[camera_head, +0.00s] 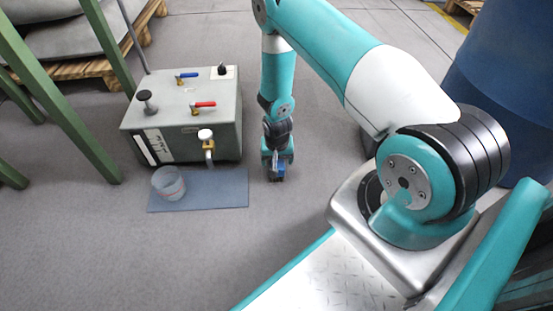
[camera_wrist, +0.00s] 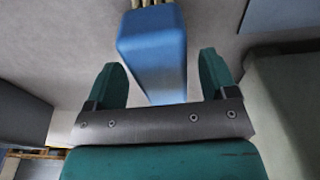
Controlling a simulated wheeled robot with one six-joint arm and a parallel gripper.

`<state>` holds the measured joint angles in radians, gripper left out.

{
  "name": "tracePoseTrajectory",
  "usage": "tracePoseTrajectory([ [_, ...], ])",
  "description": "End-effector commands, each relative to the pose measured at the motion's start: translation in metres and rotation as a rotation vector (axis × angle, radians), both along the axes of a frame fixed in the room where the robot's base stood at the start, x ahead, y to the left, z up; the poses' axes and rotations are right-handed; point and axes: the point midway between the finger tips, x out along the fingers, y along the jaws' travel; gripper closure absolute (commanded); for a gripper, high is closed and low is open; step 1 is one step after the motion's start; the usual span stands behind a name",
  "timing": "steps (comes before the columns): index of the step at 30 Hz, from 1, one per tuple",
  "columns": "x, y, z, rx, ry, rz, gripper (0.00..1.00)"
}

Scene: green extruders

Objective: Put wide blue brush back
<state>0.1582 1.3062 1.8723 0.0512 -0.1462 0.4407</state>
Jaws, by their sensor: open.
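The wide blue brush (camera_wrist: 152,50) shows in the wrist view as a blue block with pale tips at the top edge of the picture. My gripper (camera_wrist: 160,64) is open, with one green finger on each side of the brush. In the head view my gripper (camera_head: 275,160) is low, just right of the grey box, pointing down. I cannot tell if the brush touches the floor.
A grey box with valves (camera_head: 180,125) stands left of my gripper. A blue-grey mat (camera_head: 228,188) lies before it, with a clear cup (camera_head: 168,183) on it. Green posts (camera_head: 65,105) stand farther left. A large blue barrel (camera_head: 505,85) is at right. Floor in front is free.

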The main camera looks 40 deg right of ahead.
Motion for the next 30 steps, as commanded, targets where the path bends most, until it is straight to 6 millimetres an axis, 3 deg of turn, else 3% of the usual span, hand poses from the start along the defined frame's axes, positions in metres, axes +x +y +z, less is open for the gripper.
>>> tracePoseTrajectory([
  [12, -0.008, 0.006, 0.091, 0.000, -0.001, 0.001, 0.22],
  [20, -0.010, 0.009, 0.119, 0.002, -0.002, 0.004, 0.22],
  [23, -0.003, 0.019, 0.140, 0.017, -0.011, 0.032, 0.22],
  [26, 0.008, 0.042, 0.185, 0.055, -0.025, 0.105, 0.22],
  [30, 0.007, 0.093, 0.274, 0.134, -0.044, 0.278, 0.22],
])
